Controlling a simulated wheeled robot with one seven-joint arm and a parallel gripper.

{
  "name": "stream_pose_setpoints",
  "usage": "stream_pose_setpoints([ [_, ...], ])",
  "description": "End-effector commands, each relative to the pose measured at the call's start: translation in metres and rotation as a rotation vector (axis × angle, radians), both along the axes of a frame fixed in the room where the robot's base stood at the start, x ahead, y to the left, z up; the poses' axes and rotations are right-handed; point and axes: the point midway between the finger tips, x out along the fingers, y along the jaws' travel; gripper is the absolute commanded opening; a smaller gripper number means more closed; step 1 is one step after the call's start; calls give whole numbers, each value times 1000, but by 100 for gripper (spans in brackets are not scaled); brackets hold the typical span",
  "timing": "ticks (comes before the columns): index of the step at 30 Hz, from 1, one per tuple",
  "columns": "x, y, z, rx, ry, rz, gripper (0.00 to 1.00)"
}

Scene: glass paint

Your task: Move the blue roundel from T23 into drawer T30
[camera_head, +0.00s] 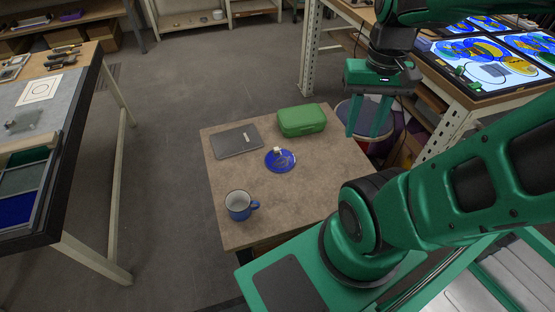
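The blue roundel (272,167) is a flat dark-blue disc lying on a small brown-topped table (310,185). A small pale object with a clear part sits on it. My gripper (367,134) hangs fingers down above and right of the roundel in the picture, beside a green case. Its two green fingers are apart, with nothing between them. At the left edge, a workbench has an open drawer (38,205) with green, grey and blue contents. I cannot read any T23 or T30 label.
The green case (302,120), a grey laptop-like slab (236,141) and a blue mug (239,205) share the small table. The left workbench (75,120) carries paper and tools. A light table (490,65) with coloured glass stands right. Floor between workbench and small table is clear.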

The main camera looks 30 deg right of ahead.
Motion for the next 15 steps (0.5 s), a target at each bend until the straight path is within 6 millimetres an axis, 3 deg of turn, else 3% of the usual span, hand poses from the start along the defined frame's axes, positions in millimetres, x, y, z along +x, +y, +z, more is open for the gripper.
stream_pose_setpoints([
  [2, -9, 0, 4, -1, -10, -3, 39],
  [5, -3, -3, 5, -8, -10, -29, 39],
  [11, 42, -21, 0, -47, 5, -160, 39],
  [15, 85, -31, -11, -74, 7, -279, 39],
])
